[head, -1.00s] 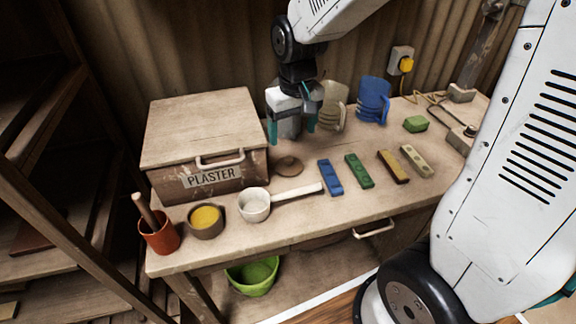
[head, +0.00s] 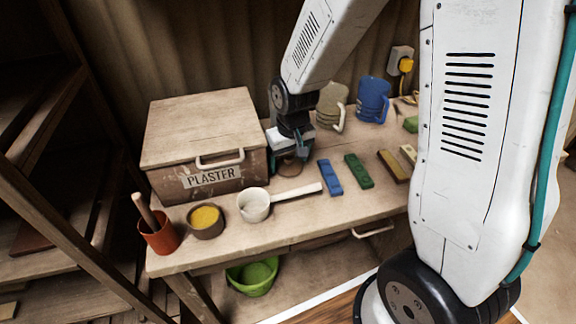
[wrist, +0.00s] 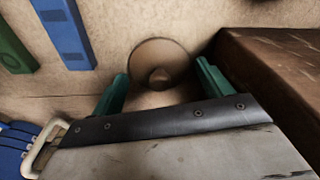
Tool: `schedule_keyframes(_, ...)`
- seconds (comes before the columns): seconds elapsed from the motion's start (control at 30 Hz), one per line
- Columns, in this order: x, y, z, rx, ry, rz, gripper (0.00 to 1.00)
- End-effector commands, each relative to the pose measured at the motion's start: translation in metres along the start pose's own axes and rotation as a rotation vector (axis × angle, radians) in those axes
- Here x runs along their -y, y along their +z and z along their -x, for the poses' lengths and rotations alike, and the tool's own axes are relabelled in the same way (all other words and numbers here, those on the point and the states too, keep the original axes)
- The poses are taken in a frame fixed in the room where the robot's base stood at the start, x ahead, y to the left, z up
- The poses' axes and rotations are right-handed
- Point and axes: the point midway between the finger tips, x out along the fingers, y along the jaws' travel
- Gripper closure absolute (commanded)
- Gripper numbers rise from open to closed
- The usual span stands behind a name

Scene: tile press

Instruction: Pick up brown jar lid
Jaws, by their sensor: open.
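The brown jar lid (head: 289,167) lies flat on the bench just right of the plaster box, partly hidden by my gripper in the head view. In the wrist view the round lid (wrist: 160,58) shows with its centre knob, ahead of and between my two teal fingers. My gripper (wrist: 162,72) is open and empty, its fingers on either side of the lid's near edge. In the head view my gripper (head: 289,156) is over the lid. I cannot tell the exact height left between fingertips and bench.
The plaster box (head: 212,178) stands close beside the gripper. Blue (head: 330,178) and green (head: 358,171) bars lie right of the lid. A white ladle (head: 255,206) lies in front. A beige mug (head: 332,105) and blue mug (head: 372,100) stand behind.

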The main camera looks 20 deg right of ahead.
Motion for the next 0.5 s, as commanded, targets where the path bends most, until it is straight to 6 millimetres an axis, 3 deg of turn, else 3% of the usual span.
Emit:
schedule_keyframes(0.23,0.0000,-0.0002,-0.0026,-0.001,0.000,0.000,0.22)
schedule_keyframes(0.37,0.0001,-0.0002,-0.0025,-0.001,0.000,0.000,0.55)
schedule_keyframes(0.5,0.0002,-0.0003,-0.0023,-0.001,0.000,0.000,0.56)
